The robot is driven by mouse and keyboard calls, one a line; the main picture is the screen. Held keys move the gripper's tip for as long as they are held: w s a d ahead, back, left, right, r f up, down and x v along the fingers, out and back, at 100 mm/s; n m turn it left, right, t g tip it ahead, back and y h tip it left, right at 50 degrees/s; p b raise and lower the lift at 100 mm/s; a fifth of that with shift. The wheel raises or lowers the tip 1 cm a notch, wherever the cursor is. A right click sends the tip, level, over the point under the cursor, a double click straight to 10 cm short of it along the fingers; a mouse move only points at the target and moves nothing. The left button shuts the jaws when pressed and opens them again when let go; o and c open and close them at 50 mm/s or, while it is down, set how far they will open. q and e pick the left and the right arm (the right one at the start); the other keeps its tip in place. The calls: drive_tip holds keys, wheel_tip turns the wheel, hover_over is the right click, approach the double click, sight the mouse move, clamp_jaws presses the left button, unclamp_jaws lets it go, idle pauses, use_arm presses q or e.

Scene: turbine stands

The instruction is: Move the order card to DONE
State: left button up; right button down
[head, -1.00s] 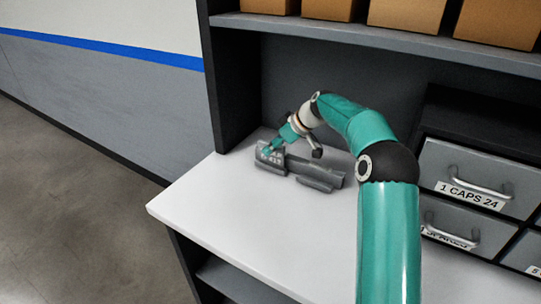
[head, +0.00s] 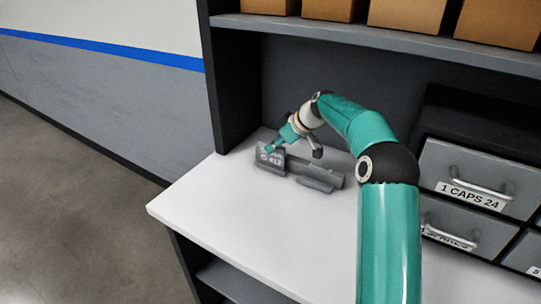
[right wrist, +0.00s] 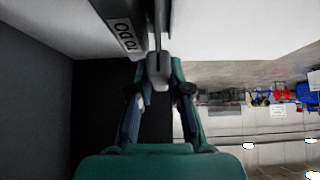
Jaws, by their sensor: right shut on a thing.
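My right gripper (head: 272,148) reaches in from above and is shut on the card's upper edge. In the right wrist view the closed fingertips (right wrist: 158,72) meet the edge of a thin grey plate, beside a white label reading TO DO (right wrist: 124,36). I cannot tell whether the card is still seated in the holder. No DONE label is readable. My left gripper is not in view.
Grey drawers (head: 475,178), one labelled 1 CAPS 24, stand at the right. A shelf (head: 370,40) with cardboard boxes (head: 405,14) is above, and a dark side panel (head: 232,90) is at the left. The counter (head: 220,205) in front of the holder is clear.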

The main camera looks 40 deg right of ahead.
drive_tip(key=shift+w+r+p, duration=0.1)
drive_tip(key=shift+r+p, duration=0.35)
drive_tip(key=shift+r, duration=0.2)
drive_tip(key=shift+r+p, duration=0.65)
drive_tip(key=shift+r, duration=0.2)
